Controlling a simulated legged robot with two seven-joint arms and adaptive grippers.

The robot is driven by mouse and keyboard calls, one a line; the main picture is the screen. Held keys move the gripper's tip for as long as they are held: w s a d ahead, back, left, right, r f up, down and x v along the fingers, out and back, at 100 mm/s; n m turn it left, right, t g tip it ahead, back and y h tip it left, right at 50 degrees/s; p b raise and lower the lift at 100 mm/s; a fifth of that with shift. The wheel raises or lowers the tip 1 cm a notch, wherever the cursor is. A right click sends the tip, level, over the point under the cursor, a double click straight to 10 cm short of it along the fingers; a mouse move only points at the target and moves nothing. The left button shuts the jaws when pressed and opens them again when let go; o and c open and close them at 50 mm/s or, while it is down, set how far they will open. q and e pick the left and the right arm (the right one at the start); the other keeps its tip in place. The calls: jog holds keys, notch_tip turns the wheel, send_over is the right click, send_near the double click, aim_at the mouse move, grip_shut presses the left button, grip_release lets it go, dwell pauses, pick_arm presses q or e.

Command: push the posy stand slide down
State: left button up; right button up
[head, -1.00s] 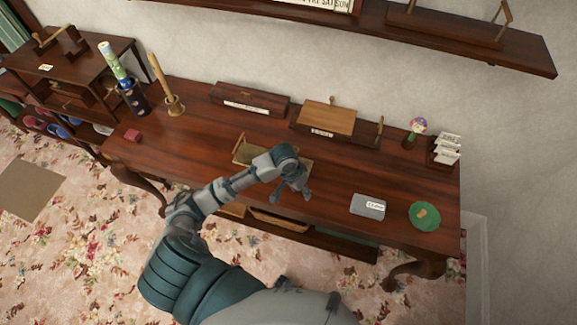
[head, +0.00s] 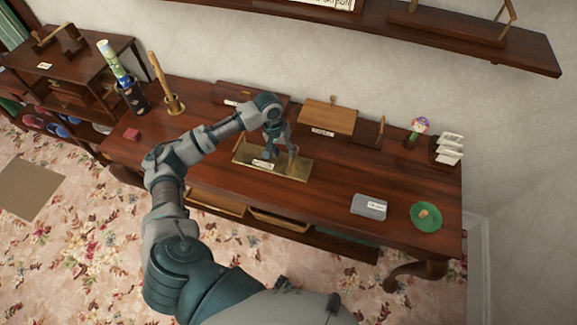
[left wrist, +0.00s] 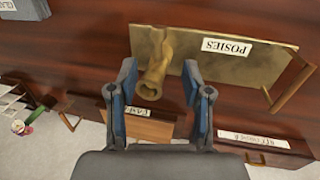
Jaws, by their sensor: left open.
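The posy stand shows as a brass plate (head: 298,168) on the desk, with a white label reading POSIES in the left wrist view (left wrist: 210,68). A brass tube-like piece (left wrist: 155,62), probably the slide, rises from the plate with its open end toward the camera. A wood and brass bar (left wrist: 288,88) is at the plate's right end in that view. My left gripper (head: 281,152) is low over the plate. Its open fingers (left wrist: 160,78) appear on both sides of the brass piece; I cannot tell whether they touch it. My right gripper is not in view.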

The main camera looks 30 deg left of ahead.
aim_at(289, 167)
pick_arm(q)
jog(key=f, duration=0.2)
jog(key=d+f, duration=0.1)
jog(key=f, duration=0.5)
jog(key=shift+w+d+b, duration=0.2)
jog(key=shift+d+b, duration=0.15)
jog(key=shift+d, duration=0.05)
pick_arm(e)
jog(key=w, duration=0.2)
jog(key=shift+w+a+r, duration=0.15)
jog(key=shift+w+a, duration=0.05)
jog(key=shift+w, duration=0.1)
